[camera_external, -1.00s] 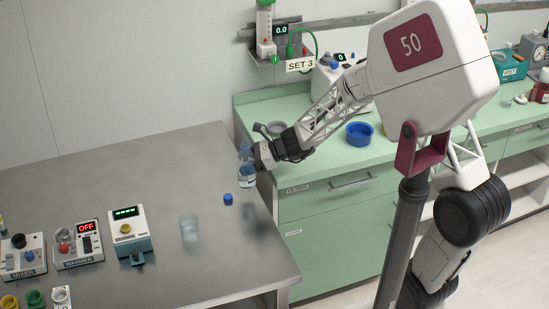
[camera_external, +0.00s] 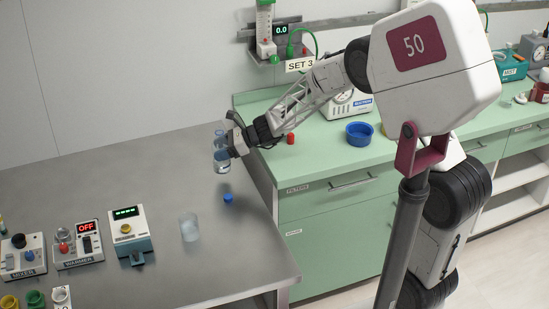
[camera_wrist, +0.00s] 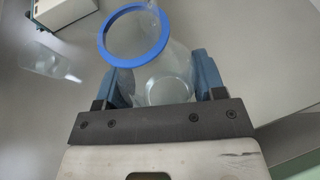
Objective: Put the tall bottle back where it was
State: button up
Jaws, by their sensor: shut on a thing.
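A clear, tall bottle (camera_external: 222,165) is held by my gripper (camera_external: 229,147) above the right part of the grey metal table. In the wrist view the bottle (camera_wrist: 165,75) stands between both fingers (camera_wrist: 160,88), with a blue ring around its open mouth. My gripper is shut on it. The bottle looks roughly upright and seems clear of the table. A blue cap (camera_external: 228,198) lies on the table below it. A clear, frosted cup-like vessel (camera_external: 189,227) stands on the table nearer the camera.
A teal-based device (camera_external: 130,232), a warmer (camera_external: 78,243) reading OFF and a mixer (camera_external: 22,256) stand at the table's left. The green counter (camera_external: 320,160) with a blue bowl (camera_external: 360,133) and a red object (camera_external: 291,138) is at the right. The table's back middle is bare.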

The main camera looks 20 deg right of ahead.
aim_at(214, 146)
jog(key=shift+w+a+f, duration=0.1)
jog(key=shift+w+a, duration=0.3)
jog(key=shift+w, duration=0.4)
jog(key=shift+w+a+f, duration=0.1)
jog(key=shift+w+a, duration=0.25)
jog(key=shift+w, duration=0.4)
jog(key=shift+f, duration=1.7)
jog(key=shift+f, duration=0.2)
jog(key=o, duration=1.1)
jog(key=shift+c, duration=0.2)
jog(key=shift+r, duration=0.1)
jog(key=shift+r, duration=0.15)
jog(key=v, duration=1.2)
